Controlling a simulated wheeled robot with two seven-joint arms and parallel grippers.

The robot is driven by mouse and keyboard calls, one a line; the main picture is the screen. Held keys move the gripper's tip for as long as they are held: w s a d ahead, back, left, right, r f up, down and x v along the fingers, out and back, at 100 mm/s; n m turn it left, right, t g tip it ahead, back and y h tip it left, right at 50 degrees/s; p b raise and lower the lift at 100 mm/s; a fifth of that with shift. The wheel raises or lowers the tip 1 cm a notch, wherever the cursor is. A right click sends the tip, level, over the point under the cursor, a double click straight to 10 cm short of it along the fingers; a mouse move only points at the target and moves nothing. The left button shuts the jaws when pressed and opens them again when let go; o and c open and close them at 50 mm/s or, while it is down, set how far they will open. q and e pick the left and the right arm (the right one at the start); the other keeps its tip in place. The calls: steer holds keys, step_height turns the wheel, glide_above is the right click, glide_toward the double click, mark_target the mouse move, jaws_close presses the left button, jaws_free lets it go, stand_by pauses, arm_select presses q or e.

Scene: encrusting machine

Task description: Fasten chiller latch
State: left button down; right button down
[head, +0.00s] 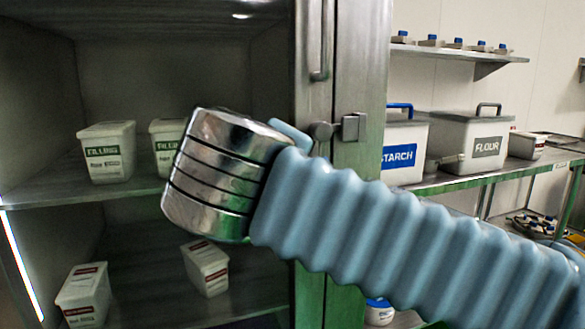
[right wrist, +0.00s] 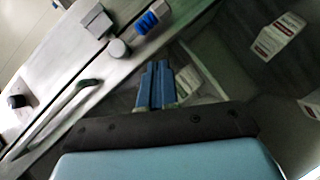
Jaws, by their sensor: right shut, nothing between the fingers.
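The chiller (head: 360,75) is a steel cabinet, and its left bay is open to view. A round metal knob (head: 322,131) and a square latch block (head: 354,127) sit side by side on its upright panels. The right wrist view also shows the knob (right wrist: 118,48) and the block (right wrist: 97,20). My right gripper (right wrist: 157,82) has its blue fingers together and empty, apart from the knob in that picture. In the head view my sleeved right arm crosses in front of the cabinet, and its fingers are mostly hidden behind the metal wrist. My left gripper is in neither view.
A vertical bar handle (head: 320,40) is above the knob. White filling tubs (head: 107,152) stand on the chiller shelves. A starch bin (head: 405,150) and a flour bin (head: 470,140) stand on the right-hand shelf. A small blue-and-white part (right wrist: 152,17) near the knob is unclear.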

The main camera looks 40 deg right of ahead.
steer(key=v, duration=0.3)
steer(key=shift+s+a+r, duration=0.2)
steer(key=shift+s, duration=0.05)
stand_by(0.4)
